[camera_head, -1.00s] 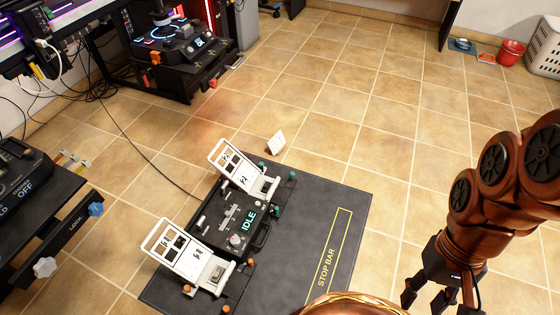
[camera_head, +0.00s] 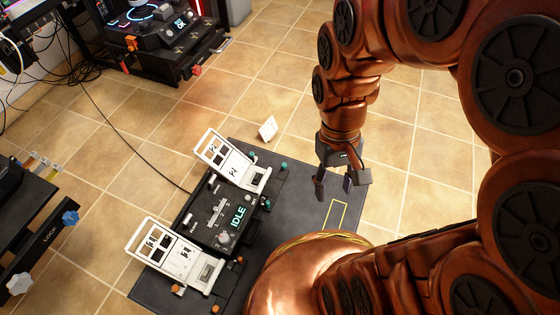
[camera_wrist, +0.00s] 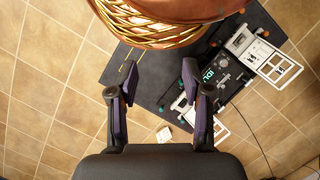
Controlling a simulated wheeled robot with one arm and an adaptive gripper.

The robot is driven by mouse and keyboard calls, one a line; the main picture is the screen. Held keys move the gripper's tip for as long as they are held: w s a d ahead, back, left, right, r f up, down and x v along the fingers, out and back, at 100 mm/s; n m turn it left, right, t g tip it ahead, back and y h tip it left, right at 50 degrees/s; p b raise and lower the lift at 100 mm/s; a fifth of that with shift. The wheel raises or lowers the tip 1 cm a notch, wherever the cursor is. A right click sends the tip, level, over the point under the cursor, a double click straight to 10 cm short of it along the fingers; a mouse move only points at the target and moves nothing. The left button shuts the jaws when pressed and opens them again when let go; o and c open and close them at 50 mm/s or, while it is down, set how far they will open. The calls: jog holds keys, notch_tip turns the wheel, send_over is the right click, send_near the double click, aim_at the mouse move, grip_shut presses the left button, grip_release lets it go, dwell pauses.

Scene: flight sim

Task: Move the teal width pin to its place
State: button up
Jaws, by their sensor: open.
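The pedal unit (camera_head: 208,222) lies on a dark mat, with two white pedal plates. Small teal pins or knobs show around its upper pedal (camera_head: 232,160): one at the upper right corner (camera_head: 284,166) and another lower, by the right edge (camera_head: 267,203). I cannot tell which is the width pin or where its place is. My gripper (camera_head: 335,188) is open and empty, above the mat's right part, to the right of the teal pieces. In the wrist view my gripper (camera_wrist: 160,70) has its fingers apart, with only mat and floor between them.
The dark mat (camera_head: 300,190) has a yellow outlined box. A white card (camera_head: 268,129) stands beyond it on the tiles. Orange pins (camera_head: 178,290) sit by the lower pedal (camera_head: 176,252). A dark bench (camera_head: 45,215) with blue and white knobs is at left. A cable crosses the floor.

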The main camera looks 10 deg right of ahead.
jog(key=w+f, duration=0.5)
jog(key=w, duration=0.7)
jog(key=n+t+p, duration=0.1)
jog(key=t, duration=0.2)
send_over(284, 164)
jog(key=f, duration=3.3)
jog(key=shift+s+f, duration=0.15)
jog(key=shift+s, duration=0.05)
jog(key=shift+w+f, duration=0.15)
jog(key=shift+f, duration=0.4)
jog(key=shift+f+b, duration=1.15)
jog(key=shift+f, duration=2.75)
grip_shut()
